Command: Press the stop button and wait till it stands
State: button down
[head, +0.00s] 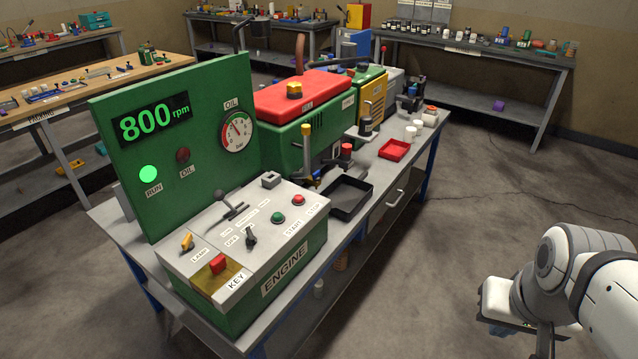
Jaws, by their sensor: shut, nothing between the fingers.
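The red stop button (299,200) sits on the sloped grey top of the engine control box (265,252), above the STOP label at its right end. The green start button (278,217) is just left of it. The green panel behind has a display (153,118) reading 800 rpm. The RUN lamp (148,174) is lit green; the OIL lamp (183,155) is dark red. My gripper (508,318) is at the lower right, shut and empty, well away from the box over the floor. Its fingertips are hard to make out.
The box also carries a lever (226,204), a rotary knob (250,237) and a red key switch (217,264). A black tray (348,198) and a red tray (394,150) lie farther along the bench. The floor between bench and arm is clear.

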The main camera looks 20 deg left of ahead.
aim_at(298, 198)
jog(key=z, duration=0.2)
jog(key=k, duration=0.25)
jog(key=u, duration=1.5)
jog(key=i, duration=1)
jog(key=u, duration=0.05)
